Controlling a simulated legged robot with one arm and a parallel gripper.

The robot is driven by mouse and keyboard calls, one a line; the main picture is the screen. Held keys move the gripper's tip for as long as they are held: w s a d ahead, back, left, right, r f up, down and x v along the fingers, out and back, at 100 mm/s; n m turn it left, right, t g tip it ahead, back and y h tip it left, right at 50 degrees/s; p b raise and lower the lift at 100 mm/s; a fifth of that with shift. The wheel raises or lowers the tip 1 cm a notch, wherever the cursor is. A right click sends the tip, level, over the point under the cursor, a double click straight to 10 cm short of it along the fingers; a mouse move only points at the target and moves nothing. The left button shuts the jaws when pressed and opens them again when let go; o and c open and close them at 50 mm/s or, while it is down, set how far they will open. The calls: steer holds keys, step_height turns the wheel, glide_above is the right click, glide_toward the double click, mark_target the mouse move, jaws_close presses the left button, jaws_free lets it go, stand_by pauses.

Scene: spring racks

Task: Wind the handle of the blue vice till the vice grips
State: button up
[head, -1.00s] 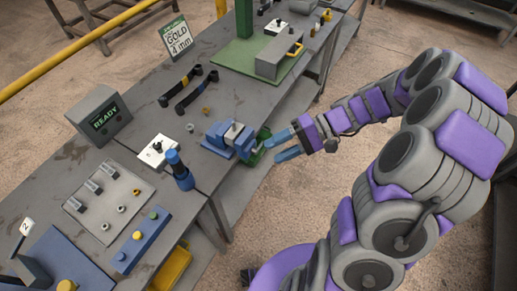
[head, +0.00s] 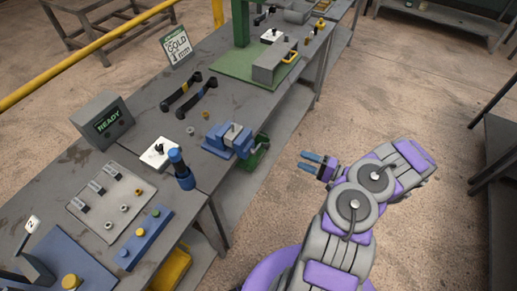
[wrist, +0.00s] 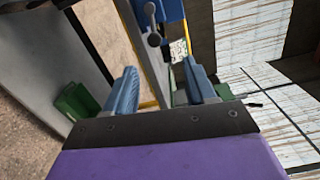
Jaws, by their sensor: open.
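The blue vice (head: 222,143) sits at the bench's front edge in the head view, with a pale grey piece (head: 234,131) at its jaws. I cannot tell whether the jaws touch that piece. In the wrist view, part of the blue vice (wrist: 172,9) shows at the top, with its metal handle (wrist: 153,24), a bar with ball ends, in front of it. My gripper (head: 308,161) is open and empty, off the bench to the right of the vice and apart from it. In the wrist view the handle lies beyond and between my open fingers (wrist: 160,85).
A green bin (head: 256,153) sits below the bench edge beside the vice. A grey box (head: 102,120) reads READY. The floor right of the bench is clear.

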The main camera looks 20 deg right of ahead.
mark_target(269, 147)
steer(key=x, duration=0.5)
steer(key=f+b+x, duration=0.1)
steer(key=x, duration=0.5)
steer(key=b+x, duration=0.1)
steer(key=x, duration=0.4)
steer(key=shift+w+d+f, duration=0.25)
steer(key=shift+w+d, duration=0.05)
steer(key=shift+w, duration=0.15)
steer(key=shift+c, duration=0.5)
steer(key=shift+t+h, duration=0.3)
steer(key=shift+h, duration=0.1)
steer(key=c, duration=0.9)
